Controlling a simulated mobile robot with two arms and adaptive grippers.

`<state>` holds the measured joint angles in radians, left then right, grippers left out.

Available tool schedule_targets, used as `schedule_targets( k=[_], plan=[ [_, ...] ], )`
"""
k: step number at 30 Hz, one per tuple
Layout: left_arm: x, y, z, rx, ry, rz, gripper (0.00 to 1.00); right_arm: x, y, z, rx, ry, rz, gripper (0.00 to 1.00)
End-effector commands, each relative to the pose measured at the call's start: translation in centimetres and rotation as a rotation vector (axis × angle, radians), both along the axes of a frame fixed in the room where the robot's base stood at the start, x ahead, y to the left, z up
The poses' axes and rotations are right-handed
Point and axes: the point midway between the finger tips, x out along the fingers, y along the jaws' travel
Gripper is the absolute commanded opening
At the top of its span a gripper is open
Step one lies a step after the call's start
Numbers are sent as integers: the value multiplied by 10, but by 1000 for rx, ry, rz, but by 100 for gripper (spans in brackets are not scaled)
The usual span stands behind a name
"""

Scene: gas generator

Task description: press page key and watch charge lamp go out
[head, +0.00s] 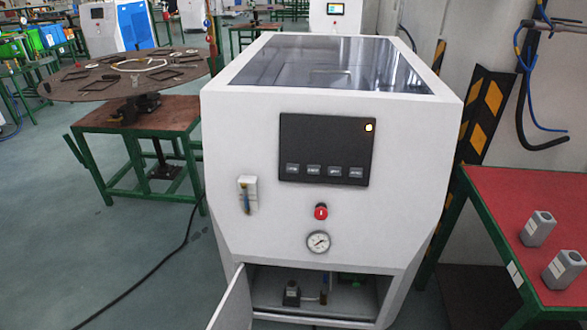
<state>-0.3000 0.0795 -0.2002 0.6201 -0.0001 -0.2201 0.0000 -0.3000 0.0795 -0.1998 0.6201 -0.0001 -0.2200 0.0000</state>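The white gas generator (240,130) stands in the middle of the head view, its front facing me. A dark control panel (320,135) is set in its front. A lamp (369,128) at the panel's upper right glows yellow-white. A row of several small keys (324,171) runs along the panel's lower edge. Their labels are too small to read, so I cannot tell which is the page key. A red button (320,212) and a round gauge (318,241) sit below the panel. Neither of my grippers is in view.
A small door (232,301) hangs open at the lower left of the generator, showing fittings inside. A red-topped table (505,190) with two grey blocks stands at the right. A round table (110,92) stands at the left. The space before the panel is clear.

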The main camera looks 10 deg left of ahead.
Motion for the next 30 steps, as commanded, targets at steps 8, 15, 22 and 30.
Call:
schedule_targets(
  k=[8,15,22,30],
  plan=[
    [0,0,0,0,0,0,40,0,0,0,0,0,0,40],
    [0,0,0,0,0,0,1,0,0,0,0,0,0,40],
    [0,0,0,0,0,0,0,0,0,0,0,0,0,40],
    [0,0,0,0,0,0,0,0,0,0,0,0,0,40]
  ],
)
